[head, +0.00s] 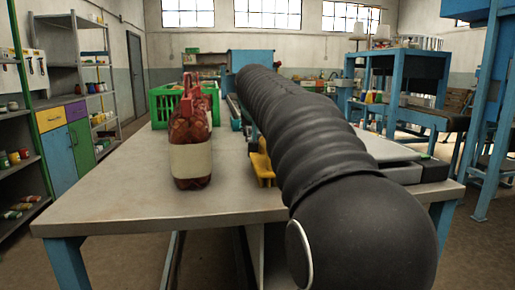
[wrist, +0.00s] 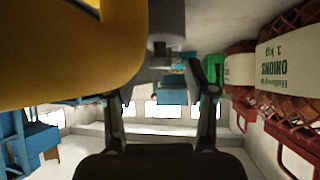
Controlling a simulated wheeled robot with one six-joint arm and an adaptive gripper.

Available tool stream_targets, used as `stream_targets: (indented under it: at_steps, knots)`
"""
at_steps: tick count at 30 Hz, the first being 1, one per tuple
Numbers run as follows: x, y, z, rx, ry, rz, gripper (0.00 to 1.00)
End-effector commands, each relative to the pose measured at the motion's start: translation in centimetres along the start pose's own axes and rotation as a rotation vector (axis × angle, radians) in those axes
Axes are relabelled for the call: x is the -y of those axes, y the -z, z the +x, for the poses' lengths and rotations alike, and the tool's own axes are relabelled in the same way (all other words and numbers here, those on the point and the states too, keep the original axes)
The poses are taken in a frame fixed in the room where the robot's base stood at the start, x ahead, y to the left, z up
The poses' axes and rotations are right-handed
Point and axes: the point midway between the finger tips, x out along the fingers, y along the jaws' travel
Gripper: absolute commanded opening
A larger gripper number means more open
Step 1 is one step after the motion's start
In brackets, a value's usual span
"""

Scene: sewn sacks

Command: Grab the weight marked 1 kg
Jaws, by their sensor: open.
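A red mesh sack (head: 190,170) stands upright at the left of the table in the head view, its pale label blank at this size. In the wrist view, which is upside down, a near sack (wrist: 290,95) at right has a label reading "ONIONS" and "1 kg". A second mesh sack (wrist: 240,72) with a pale label stands beyond it. A yellow thing (head: 262,165) is partly hidden by my arm; a large yellow shape (wrist: 70,50) fills the wrist view's upper left. My gripper (wrist: 160,82) is open, with nothing between its fingers, beside the sacks. My arm hides it in the head view.
A green crate (head: 160,107) stands behind the sacks on the grey table (head: 110,205). A flat grey item (head: 400,172) lies at the table's right. The table's left front is clear. Shelves (head: 90,80) stand at left and blue benches (head: 405,75) at right.

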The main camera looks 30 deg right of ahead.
Motion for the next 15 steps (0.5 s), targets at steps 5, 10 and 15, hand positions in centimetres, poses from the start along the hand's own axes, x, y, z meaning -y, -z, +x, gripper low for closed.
stream_targets:
  at_steps: [5,10,15]
  knots:
    - [0.1,0.0,2.5,0.002,0.000,0.000,0.56]
    - [0.1,0.1,3.0,-0.001,0.001,0.000,0.56]
    - [0.1,0.0,3.0,0.000,0.001,0.000,0.41]
